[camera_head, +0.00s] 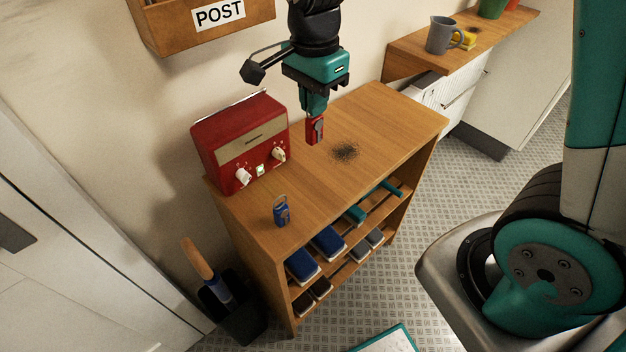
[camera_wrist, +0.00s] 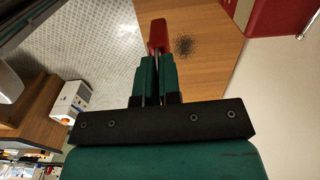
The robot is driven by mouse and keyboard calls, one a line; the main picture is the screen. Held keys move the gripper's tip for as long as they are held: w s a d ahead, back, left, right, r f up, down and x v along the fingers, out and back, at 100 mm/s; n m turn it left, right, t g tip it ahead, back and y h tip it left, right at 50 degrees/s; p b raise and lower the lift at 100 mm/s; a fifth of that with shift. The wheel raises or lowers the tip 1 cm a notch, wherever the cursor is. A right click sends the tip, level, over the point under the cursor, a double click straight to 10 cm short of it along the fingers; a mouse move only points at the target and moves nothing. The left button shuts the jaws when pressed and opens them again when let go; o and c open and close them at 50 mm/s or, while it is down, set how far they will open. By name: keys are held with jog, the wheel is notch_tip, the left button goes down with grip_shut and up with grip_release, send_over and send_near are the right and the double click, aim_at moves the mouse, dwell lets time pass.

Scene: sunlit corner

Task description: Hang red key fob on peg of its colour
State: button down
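The red key fob (camera_head: 315,130) hangs below my gripper (camera_head: 314,112), held above the wooden cabinet top. In the wrist view the fob (camera_wrist: 158,34) sits at the tips of the green fingers (camera_wrist: 157,70), which are closed on it. A blue key fob (camera_head: 282,212) with a metal loop stands on the cabinet top near its front left corner, apart from my gripper. I cannot make out any coloured pegs in either view.
The wooden cabinet (camera_head: 390,112) carries a red box with knobs (camera_head: 240,142) at the back left and a dark speckled patch (camera_head: 345,152). A wooden POST rack (camera_head: 205,20) is on the wall. A grey mug (camera_head: 441,35) stands on a shelf at right.

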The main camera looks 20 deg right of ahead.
notch_tip(320, 180, down, 17)
jog(key=shift+p, duration=0.75)
jog(key=shift+f, duration=0.2)
jog(key=c, duration=1.3)
grip_release()
jog(key=shift+r+b, duration=0.1)
jog(key=shift+b, duration=0.2)
